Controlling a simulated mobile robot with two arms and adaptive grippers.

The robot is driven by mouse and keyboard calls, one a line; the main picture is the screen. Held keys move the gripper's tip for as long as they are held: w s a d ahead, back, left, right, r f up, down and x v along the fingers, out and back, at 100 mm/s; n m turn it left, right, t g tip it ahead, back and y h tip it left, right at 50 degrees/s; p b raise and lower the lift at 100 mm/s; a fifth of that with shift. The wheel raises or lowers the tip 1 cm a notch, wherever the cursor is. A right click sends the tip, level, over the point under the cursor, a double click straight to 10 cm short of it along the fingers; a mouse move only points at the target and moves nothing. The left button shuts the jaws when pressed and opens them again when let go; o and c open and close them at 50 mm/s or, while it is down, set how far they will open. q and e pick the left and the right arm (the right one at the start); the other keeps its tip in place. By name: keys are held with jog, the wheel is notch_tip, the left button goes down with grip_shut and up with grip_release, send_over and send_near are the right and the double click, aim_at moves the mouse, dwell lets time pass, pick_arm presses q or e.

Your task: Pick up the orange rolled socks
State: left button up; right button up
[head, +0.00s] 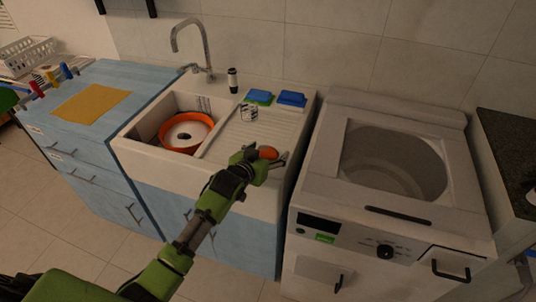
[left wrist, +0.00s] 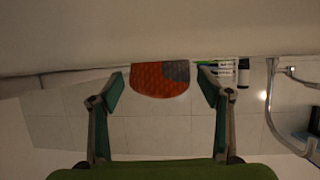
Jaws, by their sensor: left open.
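The orange rolled socks (head: 268,152) rest on the right part of the sink's drainboard (head: 237,147), near its front edge. In the left wrist view the socks (left wrist: 155,82) show an orange woven surface with a grey patch. My left gripper (head: 271,160) is at the socks, its fingers spread. In the left wrist view one finger stands on each side of the socks, with gaps between. The gripper hides part of the socks in the head view. My right gripper is not in view.
An orange-rimmed bowl (head: 206,122) lies in the sink basin at left. Blue and green sponges (head: 291,98), a glass (head: 249,113) and a dark bottle (head: 232,80) stand behind. A top-loading washer (head: 320,170) with an open drum is at right. A faucet (head: 205,40) rises behind the basin.

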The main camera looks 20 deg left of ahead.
pick_arm(q)
jog(key=shift+c, duration=0.4)
jog(key=c, duration=1.1)
